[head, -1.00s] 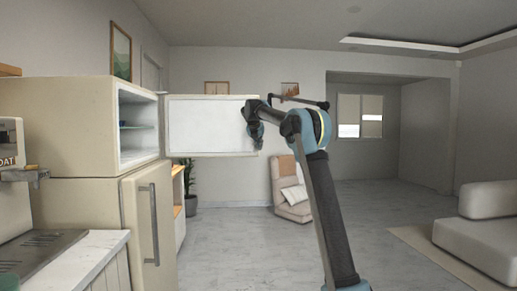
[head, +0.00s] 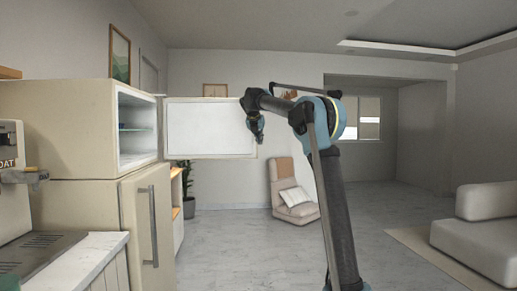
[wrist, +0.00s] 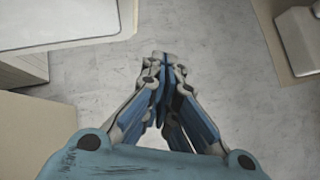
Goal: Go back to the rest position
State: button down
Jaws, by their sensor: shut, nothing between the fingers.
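My gripper (wrist: 162,62) points down over the pale floor in the wrist view. Its blue-padded fingers meet at the tips and hold nothing. In the head view my gripper (head: 259,138) hangs small and dark at the right edge of the open white freezer door (head: 208,127). I cannot tell whether it touches the door. My arm is raised and bent, with its upright link right of the middle.
The cream fridge (head: 85,122) stands at the left, its upper compartment (head: 137,130) open and its lower door (head: 148,225) closed. A coffee machine (head: 12,165) stands at the far left. The floor (head: 240,250) between is clear.

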jog(key=shift+s+d+r, duration=0.15)
jog(key=shift+s+r, duration=0.85)
jog(key=shift+s, duration=0.05)
jog(key=s+d+f+m+g, duration=0.1)
jog(key=s+d+f+m, duration=0.5)
jog(key=s, duration=0.4)
jog(key=s+d+f+m+g, duration=0.2)
jog(key=s+d+f+m, duration=0.45)
jog(key=s, duration=0.45)
jog(key=s+d+f+m+g, duration=0.1)
jog(key=s+d+f+m, duration=0.5)
jog(key=s, duration=0.4)
jog(key=s+d+f+m+g+y, duration=0.2)
jog(key=s+f+m, duration=1.2)
jog(key=s+f, duration=1.4)
jog(key=shift+s+d+f+m+g, duration=0.3)
jog(key=shift+s+d+m, duration=0.05)
jog(key=shift+s+d, duration=0.7)
